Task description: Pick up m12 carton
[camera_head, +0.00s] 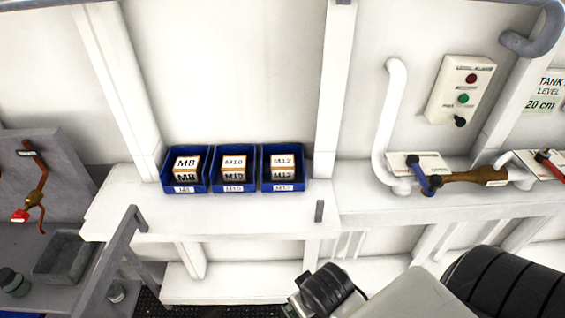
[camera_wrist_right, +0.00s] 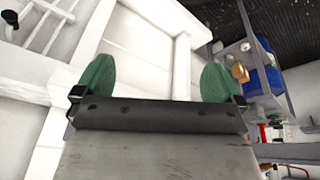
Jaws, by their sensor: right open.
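The M12 carton (camera_head: 283,167) is a small white box with brown edges and black lettering. It sits in the rightmost of three blue bins (camera_head: 283,188) on the white shelf in the head view. My right gripper shows in the right wrist view (camera_wrist_right: 158,85), with two green fingertips spread wide apart and nothing between them. In the head view my right arm comes in at the bottom right, below the shelf and away from the carton. A blue bin and a tan carton show at the right of the wrist view, labels not readable. My left gripper is not in view.
An M8 carton (camera_head: 187,167) and an M10 carton (camera_head: 234,167) sit in the bins to the left. A grey railing (camera_head: 119,245) stands before the shelf's left part. White pipework (camera_head: 391,120) and a control box (camera_head: 461,90) are at right. The shelf front (camera_head: 230,218) is clear.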

